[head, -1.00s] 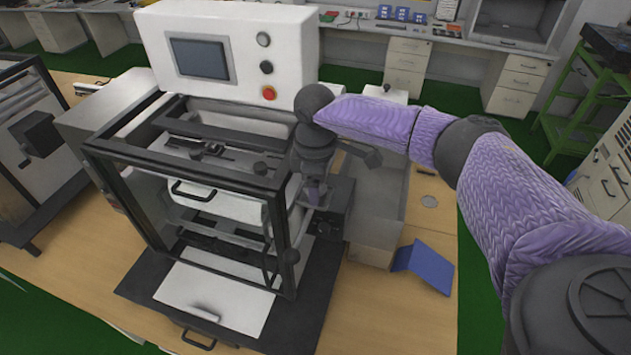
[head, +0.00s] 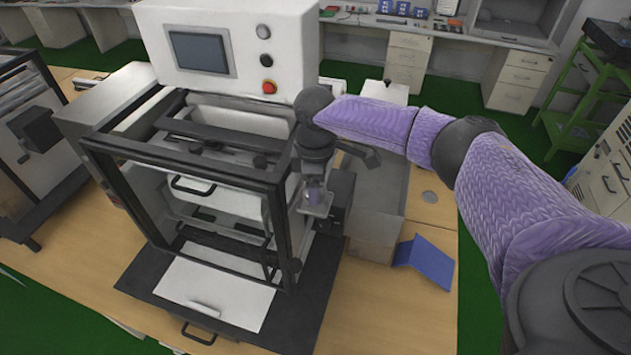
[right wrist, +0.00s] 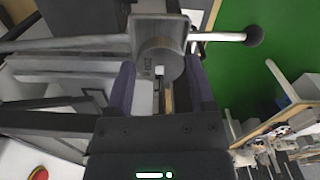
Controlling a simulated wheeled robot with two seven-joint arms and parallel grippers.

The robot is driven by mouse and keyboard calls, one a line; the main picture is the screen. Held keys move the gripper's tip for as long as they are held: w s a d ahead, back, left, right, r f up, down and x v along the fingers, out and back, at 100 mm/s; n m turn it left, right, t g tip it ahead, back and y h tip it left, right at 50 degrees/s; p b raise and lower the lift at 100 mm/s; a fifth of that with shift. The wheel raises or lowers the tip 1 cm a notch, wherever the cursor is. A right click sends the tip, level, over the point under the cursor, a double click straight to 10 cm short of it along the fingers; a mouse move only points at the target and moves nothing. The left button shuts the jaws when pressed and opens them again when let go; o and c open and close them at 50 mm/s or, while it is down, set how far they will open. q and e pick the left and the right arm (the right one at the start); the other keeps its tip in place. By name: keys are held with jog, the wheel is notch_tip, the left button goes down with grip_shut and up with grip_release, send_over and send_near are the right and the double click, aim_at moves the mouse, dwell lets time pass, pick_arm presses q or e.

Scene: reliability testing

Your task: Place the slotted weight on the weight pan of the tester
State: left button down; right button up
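The slotted weight (right wrist: 150,62) is a grey round piece marked 200, between the purple fingertips in the right wrist view. My right gripper (right wrist: 160,78) is shut on it, with one finger on each side. In the head view my right gripper (head: 315,190) points down at the right front of the tester (head: 272,130) and largely hides the weight. A square, light-rimmed grey part (right wrist: 161,22), apparently the weight pan, lies beyond the weight. It overlaps the weight from above, so I cannot tell whether they touch. My left gripper is not in view.
A lever with a black ball knob (right wrist: 254,37) sticks out beside the pan. The tester's dark frame (head: 280,205) stands close left of my right gripper.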

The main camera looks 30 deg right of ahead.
jog(key=o, duration=0.3)
notch_tip(320, 180, up, 10)
jog(key=shift+b, duration=0.8)
dwell(0.4)
